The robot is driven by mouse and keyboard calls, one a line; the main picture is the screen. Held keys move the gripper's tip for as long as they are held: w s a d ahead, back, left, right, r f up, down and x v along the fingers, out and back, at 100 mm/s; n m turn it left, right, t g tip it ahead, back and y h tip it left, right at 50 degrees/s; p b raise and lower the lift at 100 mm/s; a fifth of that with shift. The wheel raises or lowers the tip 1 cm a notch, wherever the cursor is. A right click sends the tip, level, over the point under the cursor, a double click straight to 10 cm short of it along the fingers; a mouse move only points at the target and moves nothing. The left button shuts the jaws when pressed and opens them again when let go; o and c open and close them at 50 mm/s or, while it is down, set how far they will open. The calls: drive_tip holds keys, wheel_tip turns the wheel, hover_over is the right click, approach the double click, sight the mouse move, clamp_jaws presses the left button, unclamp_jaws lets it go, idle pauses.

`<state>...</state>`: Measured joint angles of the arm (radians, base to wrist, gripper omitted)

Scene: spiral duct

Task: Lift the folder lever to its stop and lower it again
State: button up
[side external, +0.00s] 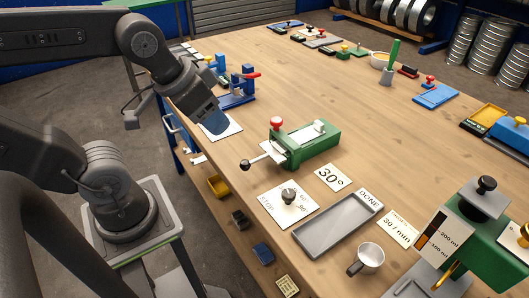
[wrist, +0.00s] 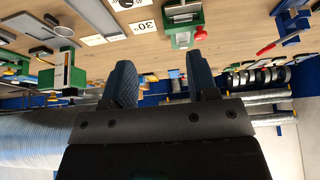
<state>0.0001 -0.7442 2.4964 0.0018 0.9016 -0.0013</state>
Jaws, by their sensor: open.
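The folder (side external: 312,148) is a green block on the wooden table with a metal plate and a red knob (side external: 277,123) on top. Its lever (side external: 260,159) is a thin rod with a black ball end, sticking out low on the left side. In the wrist view the folder (wrist: 183,38) shows at the top, with its red knob; I cannot make out the lever there. My gripper (side external: 215,121) is left of and behind the folder, above the table edge, apart from the lever. In the wrist view its blue fingers (wrist: 162,82) are spread and empty.
A dial card marked STOP (side external: 289,205), a 30° card (side external: 332,177), a grey tray (side external: 338,226) and a metal cup (side external: 368,257) lie in front. A blue clamp fixture (side external: 238,90) stands behind my gripper. The table middle right of the folder is clear.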

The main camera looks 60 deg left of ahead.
drive_tip(key=shift+w, duration=0.4)
drive_tip(key=shift+c, duration=0.8)
drive_tip(key=w+g, duration=0.1)
drive_tip(key=w+f+g, duration=0.1)
drive_tip(key=w, duration=0.1)
drive_tip(key=w+y, duration=0.1)
drive_tip(key=w, duration=0.1)
drive_tip(key=shift+a+f+g, duration=0.25)
drive_tip(key=shift+a+g, duration=0.15)
drive_tip(key=shift+c, duration=0.5)
drive_tip(key=g+y, duration=0.1)
drive_tip(key=g, duration=0.2)
hover_over(257, 158)
drive_tip(key=d, duration=0.3)
wheel_tip(257, 158, down, 6)
drive_tip(key=a+f, duration=0.1)
drive_tip(key=f, duration=0.7)
drive_tip(key=a+f, duration=0.1)
drive_tip(key=f, duration=0.3)
drive_tip(key=shift+a+f, duration=0.15)
drive_tip(key=shift+a, duration=0.2)
drive_tip(key=shift+c, duration=0.3)
clamp_jaws()
